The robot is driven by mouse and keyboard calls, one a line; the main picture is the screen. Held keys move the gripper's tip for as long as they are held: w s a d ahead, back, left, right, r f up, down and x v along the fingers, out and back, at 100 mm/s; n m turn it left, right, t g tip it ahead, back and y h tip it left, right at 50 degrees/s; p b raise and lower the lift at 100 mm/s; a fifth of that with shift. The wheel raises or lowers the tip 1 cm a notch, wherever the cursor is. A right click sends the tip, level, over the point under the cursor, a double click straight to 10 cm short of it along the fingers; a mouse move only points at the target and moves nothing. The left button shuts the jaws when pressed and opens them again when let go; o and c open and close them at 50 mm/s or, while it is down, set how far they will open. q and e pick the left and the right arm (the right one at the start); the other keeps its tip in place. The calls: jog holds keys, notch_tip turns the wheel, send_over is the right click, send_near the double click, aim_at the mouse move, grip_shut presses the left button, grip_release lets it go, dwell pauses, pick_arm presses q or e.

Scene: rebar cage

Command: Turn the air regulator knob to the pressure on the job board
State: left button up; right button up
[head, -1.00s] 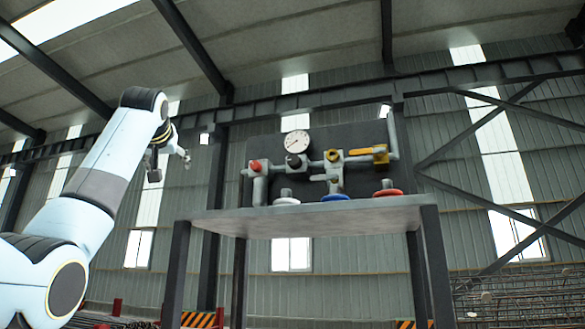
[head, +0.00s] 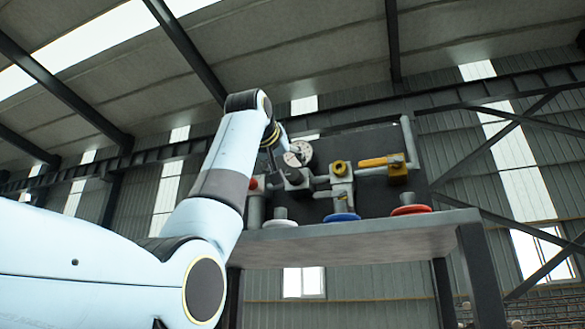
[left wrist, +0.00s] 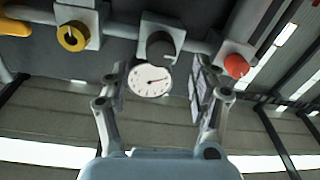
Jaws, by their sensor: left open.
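The air panel stands on a grey table (head: 360,240). Its white dial gauge (head: 300,155) is partly covered by my left gripper in the head view. The dial (left wrist: 150,81) shows whole in the left wrist view, appearing upside down there. The dark round regulator knob (left wrist: 160,45) sits beside the gauge on a grey block. My left gripper (left wrist: 158,72) is open, one finger on each side of the gauge and knob, with nothing between the fingers held. Whether the fingertips touch the knob cannot be told. My right gripper and the job board are not in view.
A red knob (left wrist: 236,65) lies just outside one finger, and a yellow knob (left wrist: 72,37) outside the other. A yellow lever (head: 384,161) is at the panel's right. White, blue (head: 342,217) and red (head: 411,210) handwheels stand along the table front.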

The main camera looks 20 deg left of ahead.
aim_at(293, 175)
pick_arm(q)
jog(key=w+p, duration=0.1)
jog(key=w, duration=0.2)
jog(key=shift+w, duration=0.4)
jog(key=shift+w+p, duration=0.65)
jog(key=shift+w, duration=0.2)
jog(key=shift+w+f, duration=0.1)
jog(key=shift+c, duration=1.3)
jog(key=c, duration=0.9)
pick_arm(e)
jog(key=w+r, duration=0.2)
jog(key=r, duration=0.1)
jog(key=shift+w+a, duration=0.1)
